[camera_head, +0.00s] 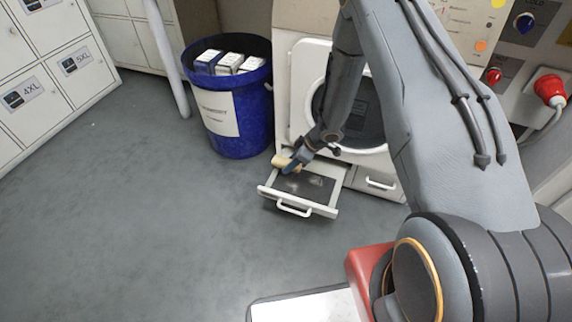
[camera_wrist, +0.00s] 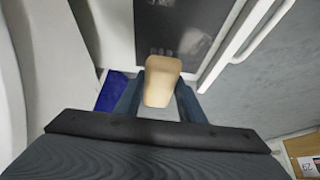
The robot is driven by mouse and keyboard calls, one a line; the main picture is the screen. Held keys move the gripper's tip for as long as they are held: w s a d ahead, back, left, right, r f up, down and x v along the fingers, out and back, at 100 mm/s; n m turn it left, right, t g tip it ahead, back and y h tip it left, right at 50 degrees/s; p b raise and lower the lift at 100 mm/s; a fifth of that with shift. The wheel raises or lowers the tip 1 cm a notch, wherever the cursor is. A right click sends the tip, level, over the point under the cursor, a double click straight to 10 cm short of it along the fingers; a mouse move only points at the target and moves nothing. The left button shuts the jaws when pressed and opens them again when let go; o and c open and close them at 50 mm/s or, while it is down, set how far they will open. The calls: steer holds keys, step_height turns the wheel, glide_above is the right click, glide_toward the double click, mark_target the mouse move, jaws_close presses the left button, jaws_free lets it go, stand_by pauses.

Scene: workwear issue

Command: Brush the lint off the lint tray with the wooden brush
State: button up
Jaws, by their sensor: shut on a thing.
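The lint tray (camera_head: 327,211) is a white drawer pulled out low at the front of the white machine, with a dark mesh floor. Pale lint (camera_head: 313,181) lies on the mesh towards the right in the head view. My gripper (camera_head: 291,163) is shut on the wooden brush (camera_head: 281,161) at the tray's left back corner. In the wrist view the brush's tan wooden body (camera_wrist: 162,80) sits between my gripper's two fingers (camera_wrist: 160,102), with the tray's dark mesh (camera_wrist: 178,28) beyond it. The bristles are hidden, so I cannot tell whether they touch the mesh.
A blue bin (camera_head: 235,128) with several boxes stands left of the machine. The round machine door (camera_head: 305,98) is above the tray. A closed drawer (camera_head: 377,182) is to the tray's right. Grey floor (camera_head: 150,210) in front and left is clear.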

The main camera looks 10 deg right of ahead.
steer(key=shift+a+r+p, duration=0.1)
steer(key=shift+r+p, duration=1)
steer(key=shift+r, duration=0.7)
